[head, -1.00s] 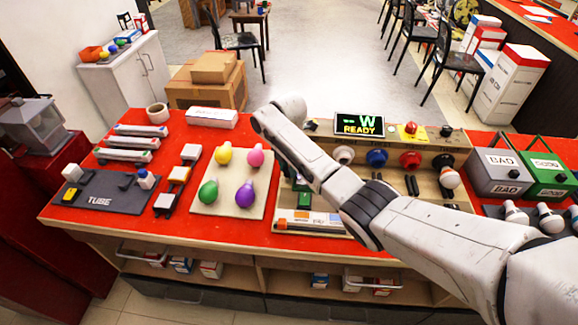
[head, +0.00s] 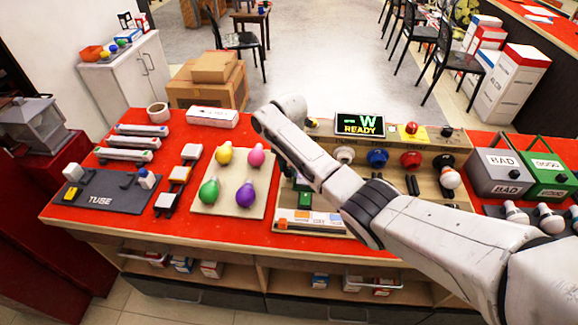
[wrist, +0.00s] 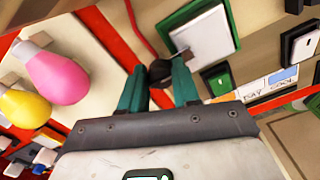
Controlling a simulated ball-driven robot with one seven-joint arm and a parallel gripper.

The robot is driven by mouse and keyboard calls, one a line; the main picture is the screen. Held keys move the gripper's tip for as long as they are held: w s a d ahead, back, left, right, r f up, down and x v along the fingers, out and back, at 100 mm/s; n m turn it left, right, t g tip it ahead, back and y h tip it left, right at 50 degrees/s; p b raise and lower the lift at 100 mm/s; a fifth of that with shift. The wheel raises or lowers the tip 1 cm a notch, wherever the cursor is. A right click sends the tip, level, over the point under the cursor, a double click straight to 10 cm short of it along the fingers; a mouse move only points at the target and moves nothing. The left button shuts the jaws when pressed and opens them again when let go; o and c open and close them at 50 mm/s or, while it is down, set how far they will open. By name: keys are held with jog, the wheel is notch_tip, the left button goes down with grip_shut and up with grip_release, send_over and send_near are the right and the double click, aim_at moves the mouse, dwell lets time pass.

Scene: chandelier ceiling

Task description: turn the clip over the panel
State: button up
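In the wrist view my gripper (wrist: 160,75) has two teal fingers spread a little apart. A small dark clip (wrist: 160,71) shows between the fingertips; whether both fingers press on it I cannot tell. Close beside it, up and right, is a white panel (wrist: 203,38) in a green frame. The clip does not visibly lie across the panel's white face. In the head view my arm reaches over the wooden board (head: 330,224), and my gripper and the clip are hidden behind the arm.
A pale board with yellow (head: 223,153), pink, green and purple bulbs lies left of my gripper; the pink bulb (wrist: 60,78) is close in the wrist view. A lit display (head: 359,125) reads READY. Coloured sockets (head: 377,158) stand behind the arm.

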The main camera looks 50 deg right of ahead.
aim_at(289, 168)
jog(key=o, duration=0.4)
notch_tip(289, 168, up, 11)
jog(key=shift+f+b, duration=0.1)
jog(key=shift+b, duration=0.4)
dwell(0.4)
